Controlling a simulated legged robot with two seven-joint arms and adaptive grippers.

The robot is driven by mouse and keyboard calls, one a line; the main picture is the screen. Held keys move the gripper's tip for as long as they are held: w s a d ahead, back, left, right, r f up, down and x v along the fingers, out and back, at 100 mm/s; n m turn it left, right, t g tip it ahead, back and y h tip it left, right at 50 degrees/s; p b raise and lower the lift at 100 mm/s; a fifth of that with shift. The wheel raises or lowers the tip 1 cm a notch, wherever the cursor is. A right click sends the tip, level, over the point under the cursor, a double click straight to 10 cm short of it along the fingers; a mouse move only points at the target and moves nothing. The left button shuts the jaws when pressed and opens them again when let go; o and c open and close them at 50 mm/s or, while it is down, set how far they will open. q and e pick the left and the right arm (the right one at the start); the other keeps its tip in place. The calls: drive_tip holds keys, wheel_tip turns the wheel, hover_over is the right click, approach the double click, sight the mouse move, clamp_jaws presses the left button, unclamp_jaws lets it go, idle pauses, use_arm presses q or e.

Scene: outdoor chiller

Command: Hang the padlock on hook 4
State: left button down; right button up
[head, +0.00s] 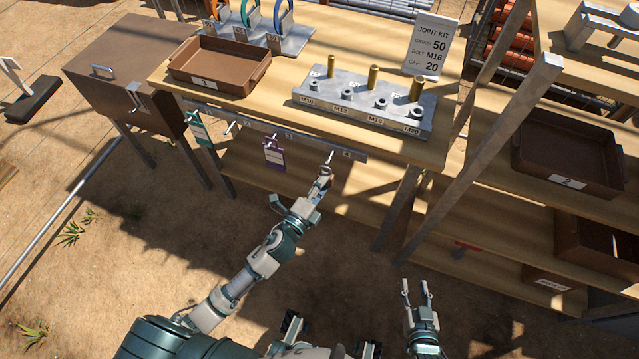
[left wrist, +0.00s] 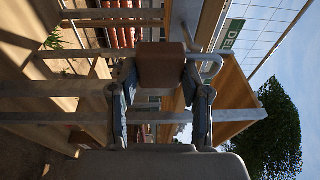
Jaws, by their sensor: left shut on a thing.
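My left gripper (head: 321,184) is just below and in front of hook 4 (head: 330,157), the rightmost peg on the rail under the table's front edge. In the left wrist view it is shut on the padlock (left wrist: 160,66), a brown block with a grey curved shackle (left wrist: 208,62) sticking out to the right. The padlock is small and mostly hidden by the fingers in the head view. I cannot tell whether the shackle touches the hook. My right gripper (head: 415,289) is open and empty, low at the right, away from the table.
The hook rail (head: 310,145) also carries a teal tag (head: 200,129) at the left and a purple tag (head: 274,155) near hook 4. Above are a brown tray (head: 219,88) and a metal fitting block (head: 362,120). A slanted post (head: 480,165) stands at the right.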

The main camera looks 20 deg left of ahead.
sight(329, 172)
use_arm(q)
drive_tip(key=shift+x, duration=0.75)
drive_tip(key=shift+w+a, duration=0.15)
drive_tip(key=shift+w, duration=0.2)
drive_tip(key=shift+w+a, duration=0.15)
drive_tip(key=shift+w, duration=0.4)
drive_tip(key=shift+w+d+r, duration=0.1)
drive_tip(key=shift+w+d, duration=0.35)
drive_tip(key=shift+w, duration=0.1)
drive_tip(key=shift+a, duration=0.15)
